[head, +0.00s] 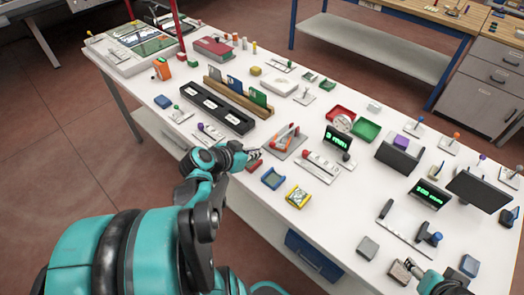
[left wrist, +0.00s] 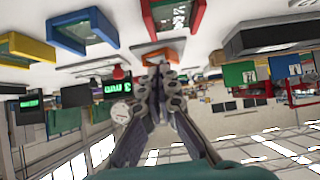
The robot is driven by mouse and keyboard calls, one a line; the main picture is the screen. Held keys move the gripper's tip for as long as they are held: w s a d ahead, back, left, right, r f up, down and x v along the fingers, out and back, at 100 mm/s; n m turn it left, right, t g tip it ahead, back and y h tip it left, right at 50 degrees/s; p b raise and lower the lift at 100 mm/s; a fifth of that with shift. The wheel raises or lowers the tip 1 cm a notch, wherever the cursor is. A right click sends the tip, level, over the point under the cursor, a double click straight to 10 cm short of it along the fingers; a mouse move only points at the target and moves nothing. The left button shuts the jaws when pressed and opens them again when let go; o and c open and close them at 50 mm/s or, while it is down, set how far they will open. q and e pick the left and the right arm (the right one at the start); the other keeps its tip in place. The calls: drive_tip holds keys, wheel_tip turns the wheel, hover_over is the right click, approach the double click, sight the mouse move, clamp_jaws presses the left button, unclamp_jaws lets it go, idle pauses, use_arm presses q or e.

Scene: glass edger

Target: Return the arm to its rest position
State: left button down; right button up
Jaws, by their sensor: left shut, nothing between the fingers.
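My left arm comes in from the lower left in the head view. Its gripper (head: 256,153) is above the near edge of the white table (head: 225,165), beside a small red block (head: 254,165). In the left wrist view, which is upside down, the gripper (left wrist: 160,65) has its fingers together with nothing held. My right gripper (head: 410,264) shows only partly at the bottom right in the head view, close to a brown-grey block (head: 398,272). Whether it touches the block or is open I cannot tell.
A blue tray (head: 273,179) and a yellow tray (head: 298,196) lie near the front edge. The floor left of the table is clear.

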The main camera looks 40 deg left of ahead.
use_arm(q)
drive_tip(key=shift+s+r, duration=0.4)
drive_tip(key=shift+s, duration=0.15)
drive_tip(key=d+g, duration=0.1)
drive_tip(key=d, duration=0.2)
drive_tip(key=d+g, duration=0.1)
drive_tip(key=d, duration=0.3)
drive_tip(key=d+g, duration=0.1)
drive_tip(key=d, duration=0.3)
drive_tip(key=shift+s+f, duration=0.25)
drive_tip(key=shift+f, duration=0.1)
drive_tip(key=shift+g+y, duration=0.3)
drive_tip(key=shift+g, duration=0.2)
drive_tip(key=s+d, duration=0.1)
drive_tip(key=d, duration=0.1)
drive_tip(key=s+d+r, duration=0.1)
drive_tip(key=d, duration=0.1)
drive_tip(key=s+d, duration=0.1)
drive_tip(key=d, duration=0.2)
drive_tip(key=shift+s+r, duration=0.3)
drive_tip(key=shift+s, duration=0.05)
drive_tip(key=shift+s+d+r, duration=0.2)
drive_tip(key=shift+d+r, duration=0.05)
